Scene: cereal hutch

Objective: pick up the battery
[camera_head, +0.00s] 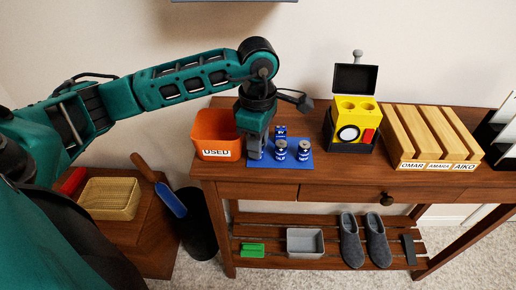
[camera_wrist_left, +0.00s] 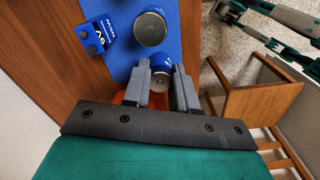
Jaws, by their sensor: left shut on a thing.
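My left gripper (camera_head: 257,152) reaches down over the left part of the blue mat (camera_head: 296,166). In the left wrist view its two grey fingers (camera_wrist_left: 168,84) are closed on the sides of a blue round battery (camera_wrist_left: 163,64) with a silver end. Whether that battery is off the mat I cannot tell. Another round battery (camera_wrist_left: 150,28) stands just beyond it, apart from the fingers. In the head view, blue batteries (camera_head: 304,150) show beside the gripper. My right gripper is not in view.
An orange bin (camera_head: 216,134) marked USED stands close left of the gripper. A yellow and black device (camera_head: 354,128) and a wooden slotted rack (camera_head: 432,137) stand to the right on the table (camera_head: 340,178). Slippers (camera_head: 352,240) and a grey tray (camera_head: 305,242) sit below.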

